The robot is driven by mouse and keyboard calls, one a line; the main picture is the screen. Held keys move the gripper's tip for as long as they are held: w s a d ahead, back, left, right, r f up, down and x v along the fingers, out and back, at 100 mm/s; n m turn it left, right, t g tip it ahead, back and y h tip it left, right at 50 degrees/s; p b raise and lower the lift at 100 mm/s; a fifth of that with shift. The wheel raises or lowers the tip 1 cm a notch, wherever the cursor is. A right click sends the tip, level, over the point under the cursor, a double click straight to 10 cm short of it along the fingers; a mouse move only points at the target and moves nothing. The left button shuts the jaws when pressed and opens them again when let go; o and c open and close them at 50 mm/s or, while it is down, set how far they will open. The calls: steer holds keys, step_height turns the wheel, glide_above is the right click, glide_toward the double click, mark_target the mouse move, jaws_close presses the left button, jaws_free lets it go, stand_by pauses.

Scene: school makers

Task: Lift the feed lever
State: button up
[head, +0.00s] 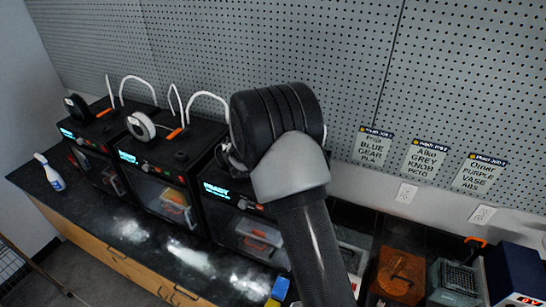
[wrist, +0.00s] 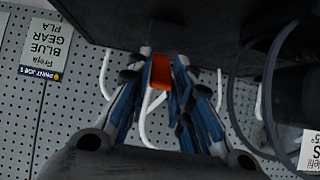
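In the wrist view, which looks upside down, an orange lever (wrist: 160,72) lies between the blue-padded fingers of my gripper (wrist: 165,60). The fingers stand apart; the lever is close to the left-hand pad, and a gap shows toward the right-hand pad. I cannot tell whether either pad touches it. In the head view my arm hides my gripper and the top of the right printer (head: 230,195). Similar orange levers show on top of the left printer (head: 101,113) and the middle printer (head: 174,133).
Black printers stand in a row on a dark counter (head: 105,215) against a pegboard wall (head: 250,40). White tubes and spools rise above them. A spray bottle (head: 48,172) stands at the left end. An orange bin (head: 400,272) and other items crowd the right.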

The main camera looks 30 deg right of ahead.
steer(key=o, duration=0.3)
steer(key=shift+o, duration=0.2)
steer(key=v, duration=1.2)
